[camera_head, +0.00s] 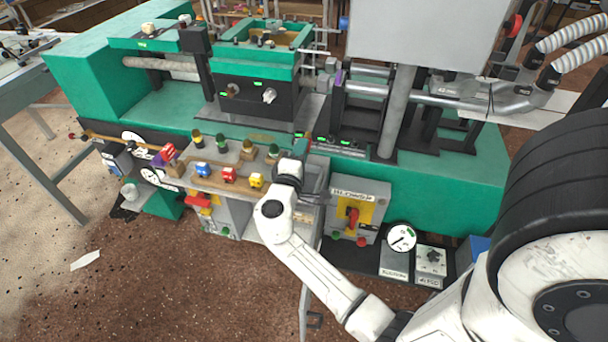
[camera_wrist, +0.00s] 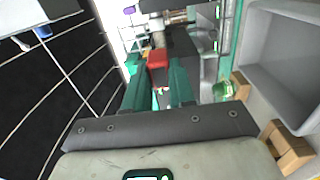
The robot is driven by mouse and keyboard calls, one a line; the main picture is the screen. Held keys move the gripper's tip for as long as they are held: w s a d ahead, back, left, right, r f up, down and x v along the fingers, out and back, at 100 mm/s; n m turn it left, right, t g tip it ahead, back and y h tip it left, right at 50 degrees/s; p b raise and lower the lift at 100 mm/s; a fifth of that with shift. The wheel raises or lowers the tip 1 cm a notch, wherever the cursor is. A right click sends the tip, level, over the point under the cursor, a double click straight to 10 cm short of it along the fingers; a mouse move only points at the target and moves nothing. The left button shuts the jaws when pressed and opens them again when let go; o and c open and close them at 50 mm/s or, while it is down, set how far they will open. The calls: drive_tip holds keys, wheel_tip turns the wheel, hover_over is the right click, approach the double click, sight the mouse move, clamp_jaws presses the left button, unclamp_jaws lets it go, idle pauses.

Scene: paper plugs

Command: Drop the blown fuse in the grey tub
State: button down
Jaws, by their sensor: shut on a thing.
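My gripper (camera_head: 294,158) is over the right end of the grey panel with the coloured plugs. The held thing is outside the tub.
Blue (camera_head: 202,169), red (camera_head: 228,175) and yellow (camera_head: 256,181) plugs stand left of my gripper, with several dark and green knobs behind. A grey box with a red handle (camera_head: 352,215) is to the right. The green machine (camera_head: 430,190) rises behind. Wooden blocks (camera_wrist: 290,150) lie beside the tub.

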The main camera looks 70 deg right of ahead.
drive_tip(key=shift+f+b, duration=1.85)
drive_tip(key=shift+f, duration=1.1)
drive_tip(key=c, duration=0.9)
unclamp_jaws()
drive_tip(key=shift+o, duration=0.2)
drive_tip(key=shift+a, duration=0.15)
drive_tip(key=a+b, duration=0.1)
drive_tip(key=a, duration=0.9)
drive_tip(key=shift+s+a, duration=0.3)
drive_tip(key=shift+s, duration=0.1)
